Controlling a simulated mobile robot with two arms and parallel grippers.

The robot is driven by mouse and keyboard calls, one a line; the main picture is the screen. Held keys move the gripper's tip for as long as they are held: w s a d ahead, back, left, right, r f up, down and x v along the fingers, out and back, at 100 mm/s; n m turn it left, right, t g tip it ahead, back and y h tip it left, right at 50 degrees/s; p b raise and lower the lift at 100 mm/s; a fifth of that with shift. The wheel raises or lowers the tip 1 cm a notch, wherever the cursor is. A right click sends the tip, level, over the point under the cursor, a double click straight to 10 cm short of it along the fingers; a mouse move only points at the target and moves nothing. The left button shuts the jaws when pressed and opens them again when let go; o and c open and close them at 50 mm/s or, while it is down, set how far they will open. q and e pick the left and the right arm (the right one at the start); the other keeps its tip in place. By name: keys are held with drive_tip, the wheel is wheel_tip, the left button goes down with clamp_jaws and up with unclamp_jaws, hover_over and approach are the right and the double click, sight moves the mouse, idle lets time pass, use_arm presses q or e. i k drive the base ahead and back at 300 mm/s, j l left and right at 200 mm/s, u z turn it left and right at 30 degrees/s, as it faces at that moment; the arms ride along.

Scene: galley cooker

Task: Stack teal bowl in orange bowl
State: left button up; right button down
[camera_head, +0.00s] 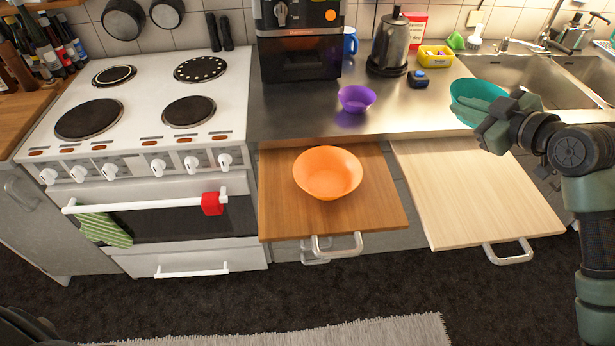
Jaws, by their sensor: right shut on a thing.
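The orange bowl (328,173) sits upright on the brown pull-out board (388,207) in the middle. The teal bowl (470,91) is at the right, over the counter near the sink. My right gripper (487,120) is shut on the teal bowl at its right side; its fingers partly hide the bowl. I cannot tell whether the bowl touches the counter. The teal bowl is to the right of and farther back than the orange bowl. My left gripper does not show.
A purple bowl (356,98) stands on the steel counter behind the orange bowl. A kettle (389,48), a yellow container (435,57) and a coffee machine (299,40) stand farther back. A pale pull-out board (470,195) at the right is empty. The cooker (140,120) is at the left.

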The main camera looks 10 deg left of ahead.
sight(328, 183)
drive_tip(key=k+j, duration=0.1)
drive_tip(key=j, duration=0.9)
drive_tip(key=k+j, duration=0.15)
drive_tip(key=j, duration=0.4)
